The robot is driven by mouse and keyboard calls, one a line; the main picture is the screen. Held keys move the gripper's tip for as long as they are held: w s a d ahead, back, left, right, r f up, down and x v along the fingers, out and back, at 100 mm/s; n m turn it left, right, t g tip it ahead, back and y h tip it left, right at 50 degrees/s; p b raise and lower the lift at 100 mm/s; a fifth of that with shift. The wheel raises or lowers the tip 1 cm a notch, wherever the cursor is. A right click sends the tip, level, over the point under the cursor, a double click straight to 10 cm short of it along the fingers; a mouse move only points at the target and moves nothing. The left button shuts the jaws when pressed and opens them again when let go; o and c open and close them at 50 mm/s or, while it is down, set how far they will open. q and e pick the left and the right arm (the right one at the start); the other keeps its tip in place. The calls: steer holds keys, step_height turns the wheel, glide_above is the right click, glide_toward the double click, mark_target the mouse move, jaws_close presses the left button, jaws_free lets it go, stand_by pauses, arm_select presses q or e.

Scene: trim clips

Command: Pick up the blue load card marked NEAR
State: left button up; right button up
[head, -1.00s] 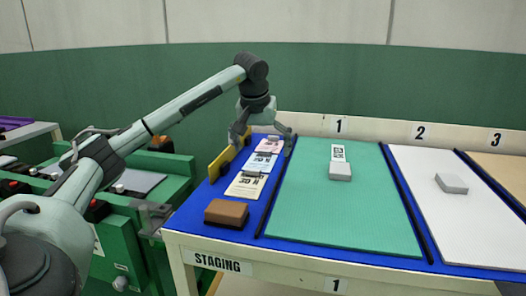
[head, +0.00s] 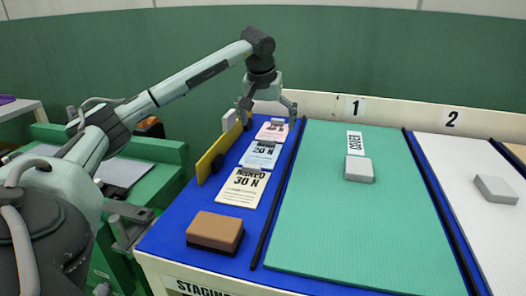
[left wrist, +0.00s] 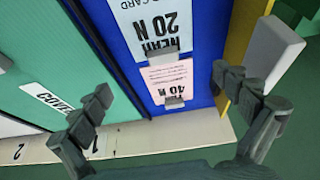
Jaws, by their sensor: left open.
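The blue load card (head: 260,154), marked 20 N, lies on the blue staging strip between a pink card (head: 271,132) and a cream card (head: 241,187). In the left wrist view the blue card (left wrist: 145,22) reads NEAR 20 N and is cut off by the top edge, with a grey clip on it. My left gripper (head: 268,117) is open and empty above the far end of the strip, around the pink card, beyond the blue card. Its spread fingers also show in the left wrist view (left wrist: 165,92). My right gripper is not in view.
A yellow upright bar (head: 216,152) runs along the cards' left side, with a pale block (head: 229,121) by its far end. A brown block (head: 215,230) sits at the near end. A black divider (head: 279,195) separates the cards from a green panel (head: 340,225) bearing a grey block (head: 359,169).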

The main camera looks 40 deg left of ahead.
mark_target(267, 139)
arm_select(q)
steer(key=x, duration=0.2)
steer(key=s+x, duration=0.1)
steer(key=x, duration=0.1)
steer(key=shift+a+f, duration=0.1)
steer(key=shift+a, duration=0.05)
steer(key=shift+w+a+f, duration=0.1)
steer(key=shift+w+f, duration=0.15)
steer(key=shift+f, duration=0.1)
steer(key=c, duration=1.9)
